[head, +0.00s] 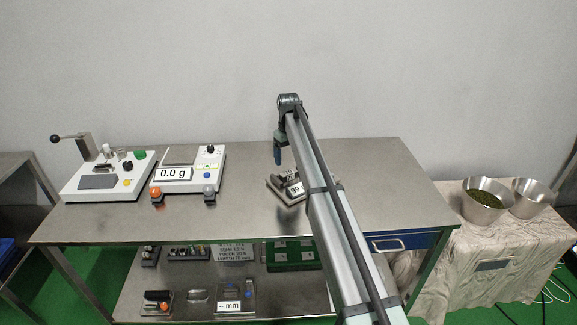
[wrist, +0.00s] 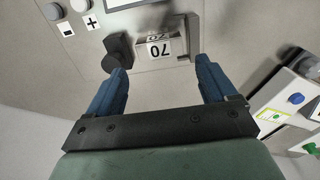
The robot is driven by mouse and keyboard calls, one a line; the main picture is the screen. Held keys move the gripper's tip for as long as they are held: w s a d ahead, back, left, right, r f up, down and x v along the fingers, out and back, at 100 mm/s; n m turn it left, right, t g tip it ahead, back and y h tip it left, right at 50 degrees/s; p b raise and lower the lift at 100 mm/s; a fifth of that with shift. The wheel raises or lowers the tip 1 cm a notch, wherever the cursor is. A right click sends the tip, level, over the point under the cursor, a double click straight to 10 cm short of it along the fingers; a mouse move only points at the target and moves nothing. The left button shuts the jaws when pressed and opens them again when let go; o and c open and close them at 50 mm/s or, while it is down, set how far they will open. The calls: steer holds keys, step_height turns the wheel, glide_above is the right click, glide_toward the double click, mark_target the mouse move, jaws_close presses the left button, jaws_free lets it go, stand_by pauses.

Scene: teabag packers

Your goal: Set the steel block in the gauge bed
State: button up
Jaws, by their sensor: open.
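In the head view, the gripper (head: 278,155) hangs above the table beside the gauge (head: 280,190), which my arm partly hides. The block is not distinguishable there.
A scale (head: 188,172) reading 0.0 g and a white lever machine (head: 108,176) stand on the steel table (head: 235,225) at the left. Bowls (head: 485,203) stand at the right on a cloth-covered surface. The lower shelf holds several items. The table's middle left is clear.

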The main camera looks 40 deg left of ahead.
steer(key=shift+r, duration=2.3)
